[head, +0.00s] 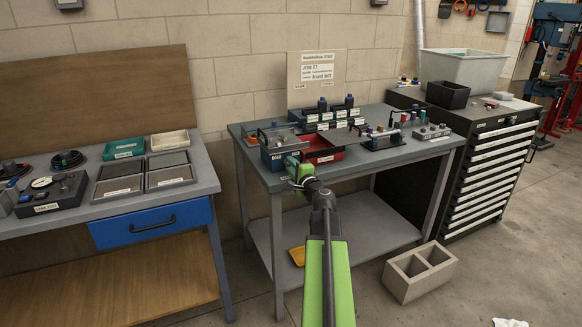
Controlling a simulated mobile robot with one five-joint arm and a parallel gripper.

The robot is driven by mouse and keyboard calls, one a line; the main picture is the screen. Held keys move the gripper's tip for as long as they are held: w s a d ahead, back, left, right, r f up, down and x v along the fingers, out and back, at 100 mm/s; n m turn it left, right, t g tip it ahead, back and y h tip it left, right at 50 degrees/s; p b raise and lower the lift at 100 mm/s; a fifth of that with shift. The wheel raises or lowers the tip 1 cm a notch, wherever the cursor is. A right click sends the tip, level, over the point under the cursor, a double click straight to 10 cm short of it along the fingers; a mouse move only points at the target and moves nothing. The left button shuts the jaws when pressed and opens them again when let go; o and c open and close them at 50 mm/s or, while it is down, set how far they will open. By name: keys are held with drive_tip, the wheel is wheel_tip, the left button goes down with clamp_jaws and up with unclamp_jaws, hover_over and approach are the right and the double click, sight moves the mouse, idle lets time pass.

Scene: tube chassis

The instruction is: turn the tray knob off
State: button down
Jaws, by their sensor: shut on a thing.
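A workbench (365,155) stands in the middle of the head view, with a red tray (322,157) near its front left edge. A grey-topped blue unit (275,160) sits just left of the red tray. My green gripper (293,163) is at the front of these two, at the bench edge. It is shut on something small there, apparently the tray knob. The jaws hide the knob, so its turn position cannot be told.
Behind the tray is a blue rack (330,117) with labelled parts, below a sign (317,75). More small fixtures stand to the right. A drawer cabinet (490,165) is at right, a second bench (200,170) at left. A concrete block (405,285) lies on the floor.

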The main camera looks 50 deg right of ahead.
idle(0.4)
drive_tip(key=c, duration=1.2)
unclamp_jaws()
